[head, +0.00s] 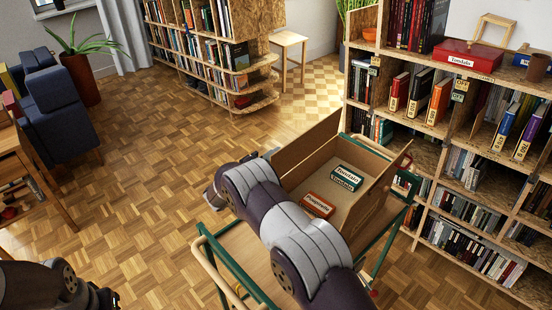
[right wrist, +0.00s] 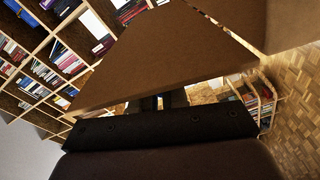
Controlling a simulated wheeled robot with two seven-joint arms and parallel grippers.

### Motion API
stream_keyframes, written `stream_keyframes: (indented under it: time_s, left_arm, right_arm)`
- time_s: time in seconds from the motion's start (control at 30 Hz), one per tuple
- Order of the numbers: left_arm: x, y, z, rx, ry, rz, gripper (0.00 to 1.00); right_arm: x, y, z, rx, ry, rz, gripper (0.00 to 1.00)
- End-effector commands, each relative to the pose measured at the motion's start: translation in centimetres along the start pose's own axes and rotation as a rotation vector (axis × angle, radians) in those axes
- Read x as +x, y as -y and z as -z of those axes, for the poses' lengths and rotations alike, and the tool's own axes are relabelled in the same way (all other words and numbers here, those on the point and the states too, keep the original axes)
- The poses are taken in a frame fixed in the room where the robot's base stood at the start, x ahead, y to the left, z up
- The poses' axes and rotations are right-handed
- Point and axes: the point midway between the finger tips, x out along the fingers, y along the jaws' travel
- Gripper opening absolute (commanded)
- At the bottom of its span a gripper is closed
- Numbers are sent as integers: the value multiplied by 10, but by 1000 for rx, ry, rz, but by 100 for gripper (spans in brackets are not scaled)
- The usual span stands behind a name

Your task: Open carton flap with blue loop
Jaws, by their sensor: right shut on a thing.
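The open carton (head: 372,205) stands on a green-framed trolley (head: 228,262). Its far-left flap (head: 308,145) stands up and its right flap (head: 396,168) tilts outward. An orange box (head: 318,205) and a dark green box (head: 346,178) lie inside. My right arm crosses the carton's near left side and hides it. In the right wrist view my right gripper (right wrist: 165,101) is shut beside a large brown carton panel (right wrist: 175,55); what its fingers hold is hidden. I see no blue loop. My left gripper (head: 108,298) is at the lower left, away from the carton; its fingers are unclear.
A tall bookshelf (head: 455,185) stands close to the carton's right. Another shelf (head: 215,60) and a small stool (head: 289,50) are at the back. A blue armchair (head: 60,115) is at the left. The parquet floor (head: 150,160) between is clear.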

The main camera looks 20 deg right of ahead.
Motion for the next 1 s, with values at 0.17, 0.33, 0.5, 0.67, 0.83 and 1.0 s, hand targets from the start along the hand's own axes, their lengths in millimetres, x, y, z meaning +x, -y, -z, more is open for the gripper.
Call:
stream_keyframes:
  time_s: [0.17,0.33,0.5,0.67,0.83,1.0]
  left_arm:
    - [2,0,0,0,0,0,35]
    - [2,0,0,0,0,0,35]
    - [2,0,0,0,0,0,35]
    - [2,0,0,0,0,0,35]
    - [2,0,0,0,0,0,35]
    - [8,0,-1,0,0,0,35]
  right_arm:
    - [-1,6,-2,-27,1,8,0]
    - [-1,8,-2,-31,1,9,0]
    - [-1,8,-3,-32,2,10,0]
    - [-1,7,-2,-30,2,8,35]
    - [-1,5,-2,-26,2,6,35]
    - [-18,7,-1,-25,-1,5,35]
